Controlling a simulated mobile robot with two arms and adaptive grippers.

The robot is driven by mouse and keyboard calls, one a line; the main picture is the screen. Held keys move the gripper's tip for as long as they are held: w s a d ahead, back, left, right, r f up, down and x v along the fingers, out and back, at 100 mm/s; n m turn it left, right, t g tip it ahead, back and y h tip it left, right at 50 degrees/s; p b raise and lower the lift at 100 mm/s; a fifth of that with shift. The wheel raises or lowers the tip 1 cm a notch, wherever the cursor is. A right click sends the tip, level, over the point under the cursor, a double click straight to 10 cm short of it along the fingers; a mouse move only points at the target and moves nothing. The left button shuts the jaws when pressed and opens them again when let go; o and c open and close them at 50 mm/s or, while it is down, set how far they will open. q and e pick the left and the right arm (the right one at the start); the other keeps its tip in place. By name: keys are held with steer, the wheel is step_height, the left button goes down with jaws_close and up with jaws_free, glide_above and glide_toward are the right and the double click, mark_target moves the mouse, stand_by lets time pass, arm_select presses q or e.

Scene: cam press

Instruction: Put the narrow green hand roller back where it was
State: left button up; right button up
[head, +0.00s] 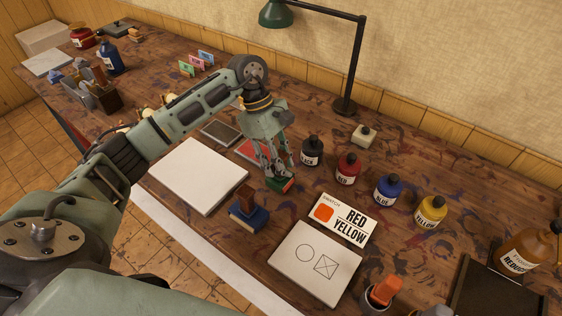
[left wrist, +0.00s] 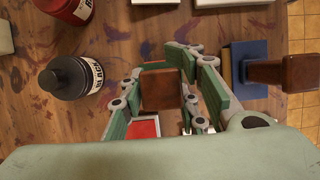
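A small green tool (head: 281,184) with a reddish end face stands on the table under my left gripper (head: 272,168). Its brown wooden handle (left wrist: 160,88) shows between the fingers in the left wrist view, with a strip of green beyond it. It fits the narrow green hand roller, but the fingers hide most of its shape. My left gripper (left wrist: 162,92) points down with its fingers on both sides of the handle. I cannot tell whether they press on it. My right gripper is not in view.
A blue tool with a brown handle (head: 246,212) stands close by. Black (head: 312,151) and red (head: 347,168) bottles stand right of my gripper. A red pad (head: 249,151) and white board (head: 198,175) lie left. A RED YELLOW card (head: 342,220) and a drawn plate (head: 316,262) lie in front.

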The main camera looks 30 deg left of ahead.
arm_select(q)
steer(key=shift+o, duration=1.4)
steer(key=shift+r, duration=0.2)
steer(key=shift+w+a+r, duration=0.1)
steer(key=shift+a+r, duration=0.05)
steer(key=shift+r, duration=0.1)
steer(key=s+b+v, duration=0.1)
steer(key=b+v, duration=0.2)
steer(key=v, duration=0.8)
steer(key=shift+w+r, duration=0.2)
steer(key=shift+w, duration=0.2)
